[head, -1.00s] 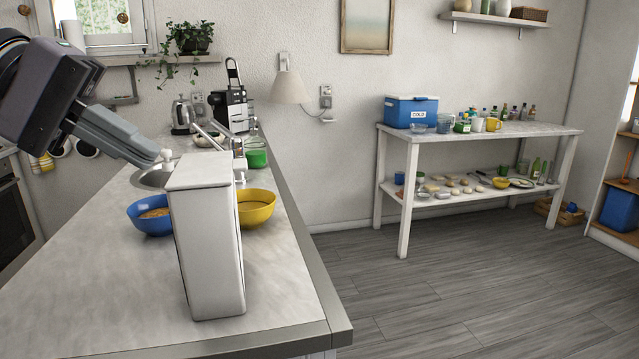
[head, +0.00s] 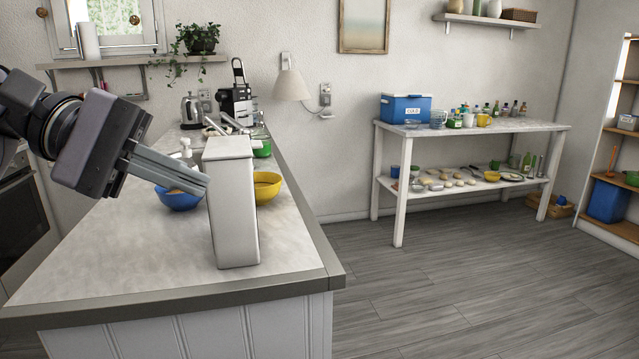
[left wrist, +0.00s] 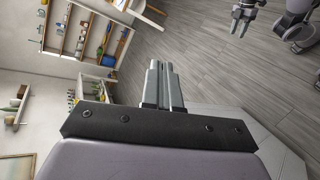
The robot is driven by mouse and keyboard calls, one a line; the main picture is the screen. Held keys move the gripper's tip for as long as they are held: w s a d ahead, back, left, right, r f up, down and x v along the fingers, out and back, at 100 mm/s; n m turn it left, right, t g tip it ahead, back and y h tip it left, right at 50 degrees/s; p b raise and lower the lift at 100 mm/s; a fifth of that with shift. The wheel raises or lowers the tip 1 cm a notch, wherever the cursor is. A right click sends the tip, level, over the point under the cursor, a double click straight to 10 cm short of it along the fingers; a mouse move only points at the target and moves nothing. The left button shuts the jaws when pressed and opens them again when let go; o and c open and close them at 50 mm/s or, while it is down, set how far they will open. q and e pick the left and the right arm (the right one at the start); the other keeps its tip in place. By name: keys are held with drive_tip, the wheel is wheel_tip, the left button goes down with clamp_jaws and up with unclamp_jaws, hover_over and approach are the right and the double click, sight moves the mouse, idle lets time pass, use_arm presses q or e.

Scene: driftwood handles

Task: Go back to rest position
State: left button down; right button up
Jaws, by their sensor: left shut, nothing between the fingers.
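My left gripper (head: 203,186) reaches in from the left over the counter in the head view, shut and empty. Its fingertips overlap the left edge of the white box (head: 232,205) in the picture; I cannot tell whether they touch it. The left wrist view shows the closed fingers (left wrist: 164,85) pressed together with nothing between them. At the top right of the left wrist view is another gripper (left wrist: 246,12), which looks like my right one, over the floor and too small to judge. My right gripper is outside the head view.
The white box stands upright near the counter's (head: 130,255) front end. A blue bowl (head: 178,200) and a yellow bowl (head: 267,187) are behind it. A white table (head: 480,133) with a blue cooler stands at the back right. The floor (head: 450,270) between is clear.

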use_arm(q)
drive_tip(key=w+d+f+n+t+h+p, duration=0.15)
drive_tip(key=d+f+n+h, duration=0.35)
drive_tip(key=n+h, duration=0.7)
drive_tip(key=w+a+f+n+t+y, duration=0.25)
drive_tip(key=f+n+t+y, duration=0.5)
drive_tip(key=n, duration=0.85)
drive_tip(key=w+a+f+n+t+y, duration=0.1)
drive_tip(key=a+f+n+t+y, duration=0.35)
drive_tip(key=f+n+t, duration=0.9)
drive_tip(key=s+a+f+n+g+y+p, duration=0.1)
drive_tip(key=s+a+f+n+g+y, duration=0.1)
drive_tip(key=s+f+n+g+y, duration=0.3)
drive_tip(key=s+a+f+n+g+y+p, duration=0.1)
drive_tip(key=s+f+n+g+y, duration=0.4)
drive_tip(key=s+f+n, duration=0.9)
wheel_tip(320, 180, down, 6)
drive_tip(key=a+n+g, duration=0.1)
drive_tip(key=n+g, duration=0.1)
drive_tip(key=n, duration=0.2)
drive_tip(key=shift+a+y, duration=0.15)
drive_tip(key=shift+y, duration=0.25)
drive_tip(key=shift+r, duration=0.15)
